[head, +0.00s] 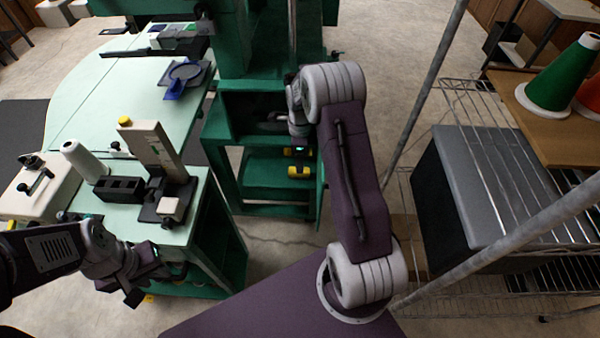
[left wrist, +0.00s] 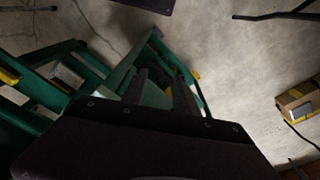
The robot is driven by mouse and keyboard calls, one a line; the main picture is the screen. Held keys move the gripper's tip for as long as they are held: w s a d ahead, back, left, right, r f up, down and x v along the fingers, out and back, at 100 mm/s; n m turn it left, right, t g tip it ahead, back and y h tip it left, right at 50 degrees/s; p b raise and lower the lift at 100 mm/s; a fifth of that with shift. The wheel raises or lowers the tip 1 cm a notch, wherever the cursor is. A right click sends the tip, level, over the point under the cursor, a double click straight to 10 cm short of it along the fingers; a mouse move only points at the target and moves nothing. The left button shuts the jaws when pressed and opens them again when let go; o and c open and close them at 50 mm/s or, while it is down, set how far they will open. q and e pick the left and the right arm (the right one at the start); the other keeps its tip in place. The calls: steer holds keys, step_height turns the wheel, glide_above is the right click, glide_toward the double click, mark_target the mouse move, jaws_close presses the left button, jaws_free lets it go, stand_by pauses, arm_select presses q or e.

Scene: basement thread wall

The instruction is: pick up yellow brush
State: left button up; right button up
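A small yellow object with dark parts (head: 299,172), possibly the yellow brush, shows at the green cabinet's lower opening. It is too small to identify surely. My right arm reaches over the cabinet, and its dark gripper (head: 299,152) points down just above this object. Whether its fingers are apart or touch the object cannot be told. My left gripper (head: 140,284) hangs low beside the front edge of the pale green table. In the left wrist view its two dark fingers (left wrist: 162,90) are apart with nothing clearly between them.
The pale green table (head: 110,80) holds a white thread cone (head: 82,158), a upright beige device (head: 155,150) and a blue item (head: 185,80). The green cabinet (head: 230,165) stands mid-view. A wire rack (head: 470,95) with a grey-topped black box (head: 490,180) is at right. Bare floor lies between.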

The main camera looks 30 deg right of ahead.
steer(key=shift+f, duration=0.7)
steer(key=shift+a+f, duration=0.1)
steer(key=shift+f, duration=0.15)
step_height(320, 180, down, 5)
steer(key=shift+a+r+b, duration=0.15)
steer(key=shift+r+b, duration=0.05)
steer(key=shift+b, duration=0.45)
steer(key=shift+r, duration=0.1)
steer(key=shift+c, duration=1.3)
jaws_close()
